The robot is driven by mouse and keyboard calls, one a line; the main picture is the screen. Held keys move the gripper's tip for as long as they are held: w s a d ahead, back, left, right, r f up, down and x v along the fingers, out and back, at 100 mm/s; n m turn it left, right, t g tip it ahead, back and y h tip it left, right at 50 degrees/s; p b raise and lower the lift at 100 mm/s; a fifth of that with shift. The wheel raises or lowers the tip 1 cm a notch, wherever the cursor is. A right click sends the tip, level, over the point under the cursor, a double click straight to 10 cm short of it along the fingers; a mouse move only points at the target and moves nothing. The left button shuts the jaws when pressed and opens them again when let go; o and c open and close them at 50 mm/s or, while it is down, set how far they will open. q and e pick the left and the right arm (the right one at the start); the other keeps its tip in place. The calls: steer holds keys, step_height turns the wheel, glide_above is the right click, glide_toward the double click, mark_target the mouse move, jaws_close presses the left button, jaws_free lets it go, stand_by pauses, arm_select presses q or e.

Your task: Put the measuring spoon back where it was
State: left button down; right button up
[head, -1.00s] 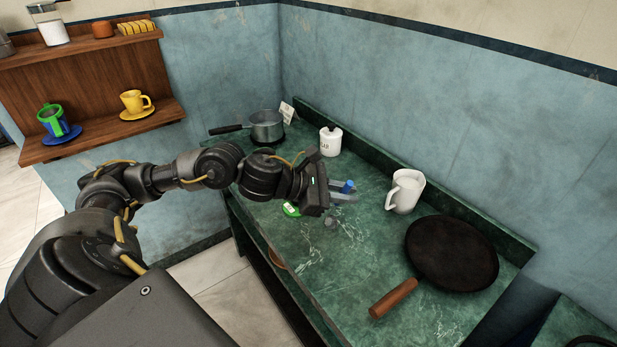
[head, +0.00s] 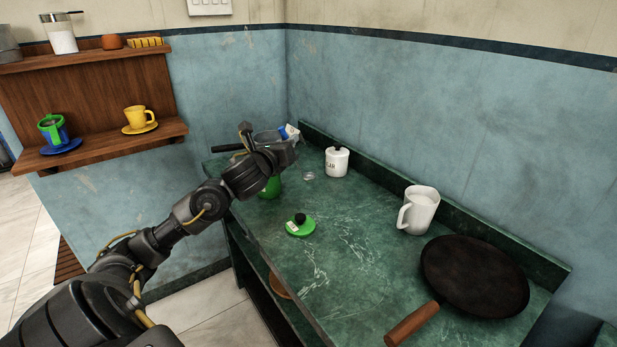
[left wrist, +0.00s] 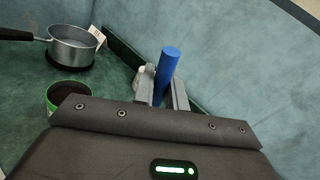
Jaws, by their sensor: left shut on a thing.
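The measuring spoon shows as a blue handle (head: 291,131) at my left gripper (head: 293,141), high over the far end of the green counter. In the left wrist view the blue handle (left wrist: 167,66) stands between the two grey fingers of the left gripper (left wrist: 164,88), which is shut on it. I cannot clearly see the spoon's bowl. A small greyish shape (head: 308,175) lies below the gripper in the head view; I cannot tell what it is. A green canister (head: 270,188) stands partly behind my arm. It also shows in the left wrist view (left wrist: 52,97), open with dark contents. My right gripper is out of view.
A green lid with a black knob (head: 300,226) lies on the counter (head: 350,265). A saucepan (left wrist: 73,46) stands in the far corner. The front-middle counter is clear.

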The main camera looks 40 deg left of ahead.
arm_select(q)
steer(key=w+a+f+p, duration=0.1)
steer(key=w+a+f, duration=0.4)
steer(key=w+f, duration=0.5)
step_height(320, 180, down, 2)
steer(key=shift+w+f+p, duration=0.1)
steer(key=shift+w+p, duration=0.2)
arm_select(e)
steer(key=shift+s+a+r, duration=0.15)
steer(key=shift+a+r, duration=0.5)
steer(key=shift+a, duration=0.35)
arm_select(q)
steer(key=c, duration=1.4)
jaws_free()
steer(key=b+v, duration=0.1)
steer(key=v, duration=1.1)
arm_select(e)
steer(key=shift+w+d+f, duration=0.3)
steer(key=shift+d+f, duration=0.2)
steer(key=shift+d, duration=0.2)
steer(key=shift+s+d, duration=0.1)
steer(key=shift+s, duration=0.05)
